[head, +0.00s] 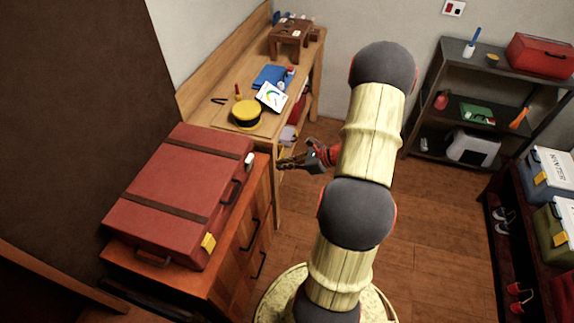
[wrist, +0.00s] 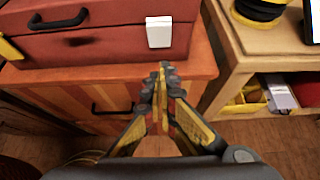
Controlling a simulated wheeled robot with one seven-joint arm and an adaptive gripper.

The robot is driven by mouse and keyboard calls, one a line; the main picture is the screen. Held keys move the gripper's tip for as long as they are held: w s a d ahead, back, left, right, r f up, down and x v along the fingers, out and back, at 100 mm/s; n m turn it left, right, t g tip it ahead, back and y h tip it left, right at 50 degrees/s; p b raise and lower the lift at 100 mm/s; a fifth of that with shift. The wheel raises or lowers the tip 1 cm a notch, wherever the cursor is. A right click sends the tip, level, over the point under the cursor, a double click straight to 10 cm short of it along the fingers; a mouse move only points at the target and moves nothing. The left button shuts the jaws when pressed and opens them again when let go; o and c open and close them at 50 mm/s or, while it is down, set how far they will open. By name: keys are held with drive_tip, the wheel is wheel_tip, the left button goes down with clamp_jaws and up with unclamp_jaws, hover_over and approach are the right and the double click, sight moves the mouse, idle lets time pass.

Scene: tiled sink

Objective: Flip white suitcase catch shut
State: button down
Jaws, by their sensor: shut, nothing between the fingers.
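A red suitcase (head: 172,195) with two brown straps lies closed on a wooden cabinet. Its white catch (head: 249,159) is on the front face near the far end. In the wrist view the white catch (wrist: 159,32) is a pale upright block at the suitcase's right end. I cannot tell whether it is flipped open or shut. A yellow catch (head: 208,242) is near the other end. My gripper (head: 284,163) is to the right of the white catch, apart from it. In the wrist view my gripper (wrist: 162,70) has its fingertips together, empty, just below the catch.
The cabinet (head: 245,235) has dark handles on its front. A wooden workbench (head: 215,110) with a yellow-and-black round item (head: 246,114) adjoins it. Shelves (head: 465,90) stand at the far right. The floor between is clear.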

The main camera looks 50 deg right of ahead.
sight(251, 162)
drive_tip(key=w+a+f+b, duration=0.1)
drive_tip(key=w+a+f, duration=0.1)
drive_tip(key=w, duration=0.6)
drive_tip(key=shift+a, duration=0.6)
drive_tip(key=shift+w+a+r+g+p, duration=0.25)
drive_tip(key=shift+r+g+p, duration=0.2)
drive_tip(key=shift+p, duration=0.6)
drive_tip(key=shift+h, duration=0.3)
drive_tip(key=shift+d+f, duration=0.1)
drive_tip(key=shift+f, duration=0.1)
drive_tip(key=shift+r, duration=0.2)
drive_tip(key=shift+r+p, duration=0.45)
drive_tip(key=shift+r, duration=0.2)
